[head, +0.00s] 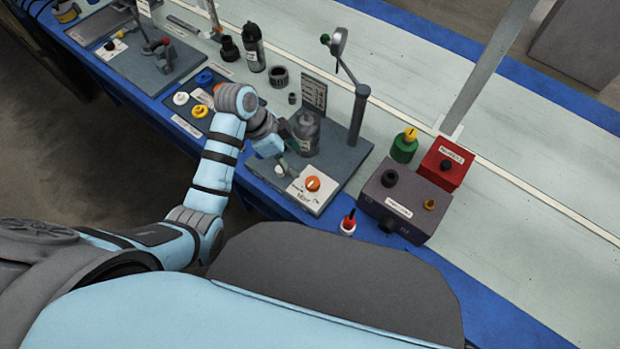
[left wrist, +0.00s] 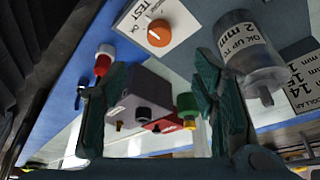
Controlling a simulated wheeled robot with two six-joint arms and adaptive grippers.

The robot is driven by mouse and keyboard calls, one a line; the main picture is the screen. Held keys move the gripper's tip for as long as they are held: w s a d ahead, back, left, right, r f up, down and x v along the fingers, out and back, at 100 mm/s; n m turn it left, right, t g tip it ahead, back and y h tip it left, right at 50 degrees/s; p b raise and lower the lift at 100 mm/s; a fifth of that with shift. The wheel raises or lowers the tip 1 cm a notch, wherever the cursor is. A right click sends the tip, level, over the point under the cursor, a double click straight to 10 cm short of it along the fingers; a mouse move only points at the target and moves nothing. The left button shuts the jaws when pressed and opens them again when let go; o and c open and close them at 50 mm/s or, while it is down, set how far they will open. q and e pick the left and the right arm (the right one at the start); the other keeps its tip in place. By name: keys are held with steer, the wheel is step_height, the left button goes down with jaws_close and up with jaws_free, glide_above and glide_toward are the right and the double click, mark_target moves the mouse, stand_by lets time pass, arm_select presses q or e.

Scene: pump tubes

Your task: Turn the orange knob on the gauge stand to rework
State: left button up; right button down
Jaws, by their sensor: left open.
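The orange knob (head: 313,184) sits on a white label plate at the front corner of the grey gauge stand (head: 345,160). In the left wrist view the knob (left wrist: 158,34) shows at the top, with TEST and OK printed beside it. A short white mark is on the knob; its exact setting is too small to tell. My left gripper (head: 285,160) is open and empty, above the stand's left side, apart from the knob. Its two green fingers (left wrist: 162,80) show in the left wrist view. My right gripper is not in view.
A grey cylinder (head: 306,132) stands on the gauge stand beside my left gripper, and a post with a lever (head: 357,115) rises behind. A grey box (head: 400,205), a red box (head: 447,162) and a green-and-yellow part (head: 405,146) stand to the right.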

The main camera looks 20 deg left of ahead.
mark_target(312, 181)
arm_select(q)
steer(key=b+x, duration=0.4)
steer(key=x, duration=0.9)
steer(key=shift+s, duration=0.1)
steer(key=shift+c, duration=0.3)
